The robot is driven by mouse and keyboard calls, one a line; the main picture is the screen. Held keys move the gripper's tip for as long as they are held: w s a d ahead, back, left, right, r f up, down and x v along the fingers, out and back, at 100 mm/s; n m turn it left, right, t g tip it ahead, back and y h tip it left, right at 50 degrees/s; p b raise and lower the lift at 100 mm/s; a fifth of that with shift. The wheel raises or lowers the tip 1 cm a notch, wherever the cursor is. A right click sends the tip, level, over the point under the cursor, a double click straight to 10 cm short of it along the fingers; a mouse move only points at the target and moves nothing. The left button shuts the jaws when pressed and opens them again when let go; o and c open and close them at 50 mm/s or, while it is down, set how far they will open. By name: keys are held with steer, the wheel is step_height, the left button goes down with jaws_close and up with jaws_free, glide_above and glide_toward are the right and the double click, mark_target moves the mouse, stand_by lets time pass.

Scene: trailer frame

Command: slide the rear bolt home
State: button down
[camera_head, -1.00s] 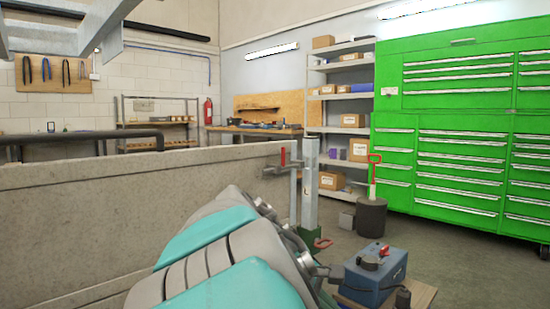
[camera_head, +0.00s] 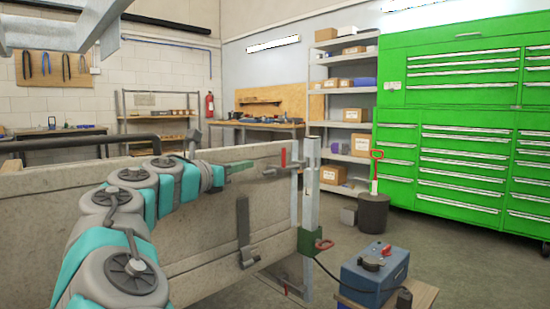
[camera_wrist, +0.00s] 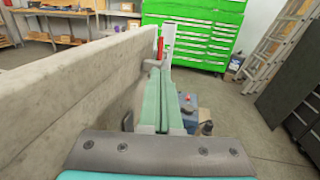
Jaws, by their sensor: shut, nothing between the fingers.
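A metal bolt with an upright red handle (camera_head: 283,158) sits at the top of the grey panel's right end, beside the upright post (camera_head: 311,185). Its red handle also shows in the wrist view (camera_wrist: 160,48). I cannot tell how far the bolt reaches into the post. My gripper (camera_head: 245,166) is shut and empty, at the panel's top edge, left of the bolt and apparently pointing towards it. In the wrist view, my green fingers (camera_wrist: 153,72) lie together, their tips just below the bolt; contact is unclear.
A grey upright latch (camera_head: 243,228) hangs on the panel's face (camera_head: 180,240). A blue box (camera_head: 375,268) stands on a small table at right. Open floor lies beyond, before green cabinets (camera_head: 450,150).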

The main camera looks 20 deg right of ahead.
mark_target(283, 155)
steer(key=x, duration=1.4)
steer(key=shift+w+d+r+p, duration=0.15)
steer(key=shift+d+r+p, duration=0.15)
steer(key=shift+d, duration=0.25)
steer(key=p+x, duration=0.2)
steer(key=x, duration=0.1)
steer(key=shift+s+d+f, duration=0.1)
steer(key=shift+s+f, duration=0.1)
steer(key=shift+s, duration=0.05)
steer(key=p+v, duration=0.1)
steer(key=v, duration=1.3)
steer(key=shift+p, duration=0.35)
steer(key=shift+f, duration=0.1)
